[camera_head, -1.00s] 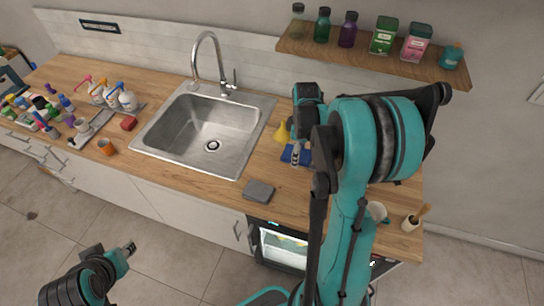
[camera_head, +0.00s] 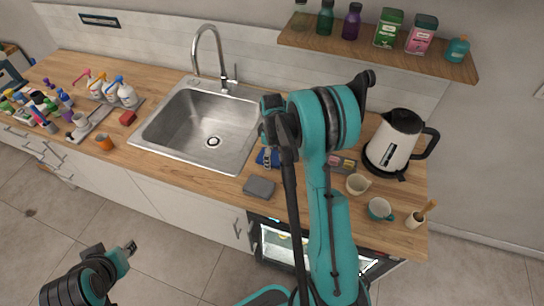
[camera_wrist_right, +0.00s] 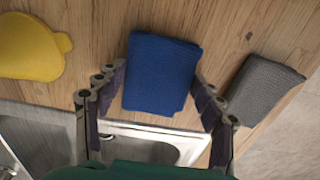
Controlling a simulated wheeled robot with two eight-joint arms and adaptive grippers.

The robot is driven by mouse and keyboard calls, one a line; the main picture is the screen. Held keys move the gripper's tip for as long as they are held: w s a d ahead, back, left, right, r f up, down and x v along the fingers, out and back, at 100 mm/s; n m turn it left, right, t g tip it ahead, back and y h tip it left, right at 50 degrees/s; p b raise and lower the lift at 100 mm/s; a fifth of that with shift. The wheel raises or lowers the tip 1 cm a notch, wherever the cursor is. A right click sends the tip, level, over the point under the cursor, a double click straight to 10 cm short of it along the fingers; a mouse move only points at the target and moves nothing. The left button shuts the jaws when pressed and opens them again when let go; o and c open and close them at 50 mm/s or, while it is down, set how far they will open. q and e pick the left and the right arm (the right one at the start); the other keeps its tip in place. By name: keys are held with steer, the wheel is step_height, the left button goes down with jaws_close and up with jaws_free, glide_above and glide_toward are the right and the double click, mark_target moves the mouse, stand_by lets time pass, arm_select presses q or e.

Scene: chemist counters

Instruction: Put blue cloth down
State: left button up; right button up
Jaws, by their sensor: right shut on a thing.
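The folded blue cloth (camera_wrist_right: 162,75) is between the two fingers of my right gripper (camera_wrist_right: 158,97) in the right wrist view. The gripper is shut on it. In the head view the blue cloth (camera_head: 262,158) shows only in part beside my right gripper (camera_head: 267,157), over the counter right of the sink; my arm hides the rest. I cannot tell whether the cloth touches the wood. My left gripper (camera_head: 127,248) is low at the left, away from the counter, and its fingers are too small to read.
A grey folded cloth (camera_head: 259,187) lies near the counter's front edge; it also shows in the wrist view (camera_wrist_right: 262,88). The sink (camera_head: 205,130) is left of my right gripper. A yellow object (camera_wrist_right: 28,48) lies nearby. A kettle (camera_head: 393,145) and cups (camera_head: 380,208) stand to the right.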

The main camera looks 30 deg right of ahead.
steer(key=shift+r, duration=0.1)
steer(key=o, duration=1.5)
